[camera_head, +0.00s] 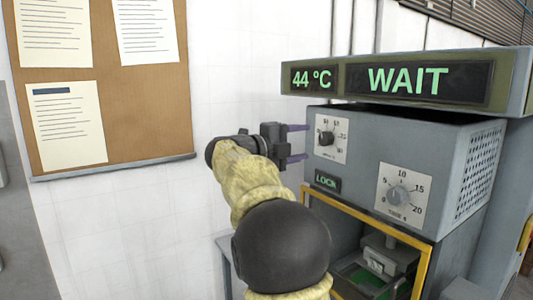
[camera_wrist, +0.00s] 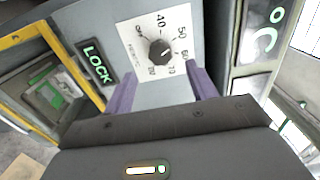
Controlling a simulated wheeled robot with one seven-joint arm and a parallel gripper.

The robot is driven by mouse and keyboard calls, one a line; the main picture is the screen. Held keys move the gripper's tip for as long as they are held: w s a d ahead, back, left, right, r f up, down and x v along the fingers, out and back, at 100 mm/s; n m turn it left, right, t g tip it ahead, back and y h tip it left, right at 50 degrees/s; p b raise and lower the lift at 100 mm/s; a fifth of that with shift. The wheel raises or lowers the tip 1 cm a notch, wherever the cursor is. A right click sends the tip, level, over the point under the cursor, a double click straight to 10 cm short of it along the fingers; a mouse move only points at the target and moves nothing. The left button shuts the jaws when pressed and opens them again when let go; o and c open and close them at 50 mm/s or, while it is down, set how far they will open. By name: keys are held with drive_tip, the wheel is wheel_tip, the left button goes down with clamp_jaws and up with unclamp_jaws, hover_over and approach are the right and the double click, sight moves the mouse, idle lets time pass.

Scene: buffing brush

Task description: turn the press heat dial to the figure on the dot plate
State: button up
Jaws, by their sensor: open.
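The heat dial (camera_head: 326,138) is a small black knob on a white plate at the upper left of the grey press front. In the wrist view the heat dial (camera_wrist: 161,51) sits centred ahead, with figures such as 40, 50, 60 and 70 around it. Its pointer setting is too small to read surely. My gripper (camera_head: 300,143) is open just left of the dial plate. In the wrist view my gripper (camera_wrist: 162,88) has purple fingers spread to either side below the knob, with nothing between them. I cannot make out a dot plate in either view.
A display (camera_head: 403,80) above reads 44 °C and WAIT. A larger timer dial (camera_head: 398,196) and a LOCK sign (camera_head: 327,181) are below the heat dial. A yellow-framed opening (camera_head: 424,265) lies underneath. A notice board (camera_head: 140,110) hangs on the left wall.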

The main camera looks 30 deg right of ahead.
drive_tip(key=a+b, duration=0.1)
drive_tip(key=a, duration=0.9)
drive_tip(key=shift+s+a, duration=0.2)
drive_tip(key=shift+s, duration=0.2)
